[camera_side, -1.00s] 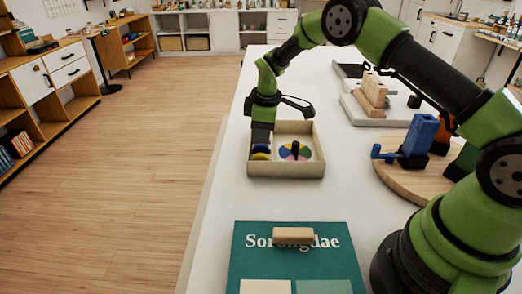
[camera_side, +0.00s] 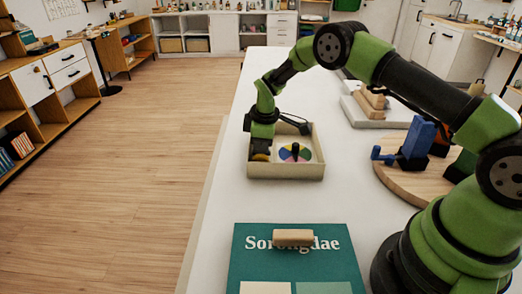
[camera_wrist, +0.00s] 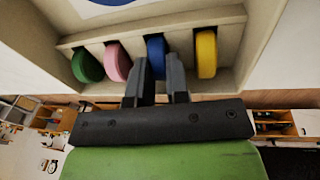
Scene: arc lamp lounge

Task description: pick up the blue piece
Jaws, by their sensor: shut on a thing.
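The blue piece (camera_wrist: 156,48) is a thin disc standing on edge in the slotted compartment of a beige box (camera_side: 287,171). In the wrist view it stands between a pink piece (camera_wrist: 118,62) and a yellow piece (camera_wrist: 206,54), with a green piece (camera_wrist: 86,66) farther left. My gripper (camera_wrist: 158,78) has one finger on each side of the blue piece and is shut on it. In the side view my gripper (camera_side: 260,146) reaches down into the left part of the box and hides the blue piece. I cannot tell whether the piece is lifted.
A coloured wheel (camera_side: 295,153) with a dark knob lies in the box's right part. A round wooden board (camera_side: 410,184) with a blue block stands to the right. A teal book (camera_side: 262,265) with a wooden piece on it lies in front.

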